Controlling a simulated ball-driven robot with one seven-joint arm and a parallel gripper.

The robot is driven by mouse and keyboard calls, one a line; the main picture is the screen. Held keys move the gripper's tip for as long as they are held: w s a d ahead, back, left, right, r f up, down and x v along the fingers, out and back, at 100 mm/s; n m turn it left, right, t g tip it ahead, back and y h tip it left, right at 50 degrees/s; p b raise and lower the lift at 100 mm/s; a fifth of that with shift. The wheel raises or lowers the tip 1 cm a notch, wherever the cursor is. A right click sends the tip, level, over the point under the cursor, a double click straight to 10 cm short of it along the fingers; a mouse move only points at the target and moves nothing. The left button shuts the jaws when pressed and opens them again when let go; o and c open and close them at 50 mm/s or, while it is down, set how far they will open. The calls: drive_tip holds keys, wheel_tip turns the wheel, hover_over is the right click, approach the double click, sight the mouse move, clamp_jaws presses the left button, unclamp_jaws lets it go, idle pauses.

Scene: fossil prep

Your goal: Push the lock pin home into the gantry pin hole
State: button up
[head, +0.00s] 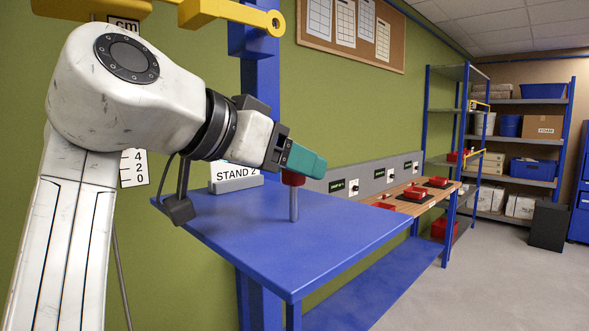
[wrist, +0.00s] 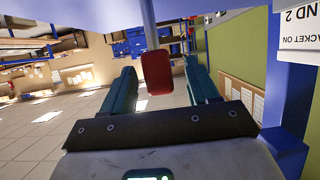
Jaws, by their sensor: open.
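The lock pin stands upright on the blue stand table, with a red head (head: 293,178) on top of a grey shaft (head: 294,205). My gripper (head: 316,163), with teal fingers, is level with the red head and partly covers it. In the wrist view the red head (wrist: 157,73) lies between the two open fingers, with a gap visible on both sides. The shaft (wrist: 149,25) runs from it to the blue top. A yellow gantry bar (head: 235,14) ends in a round eye (head: 276,22) above my arm. I cannot tell whether this eye is the pin hole.
The blue table (head: 340,232) is otherwise mostly bare. A "STAND 2" sign (head: 236,178) sits at its back, and a blue post (head: 258,90) rises behind. A wooden bench (head: 408,200) with red trays continues to the right. Open floor (head: 470,280) lies at the right.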

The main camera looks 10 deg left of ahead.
drive_tip(key=shift+x, duration=1.35)
drive_tip(key=shift+c, duration=0.2)
drive_tip(key=c, duration=1)
drive_tip(key=shift+r, duration=0.1)
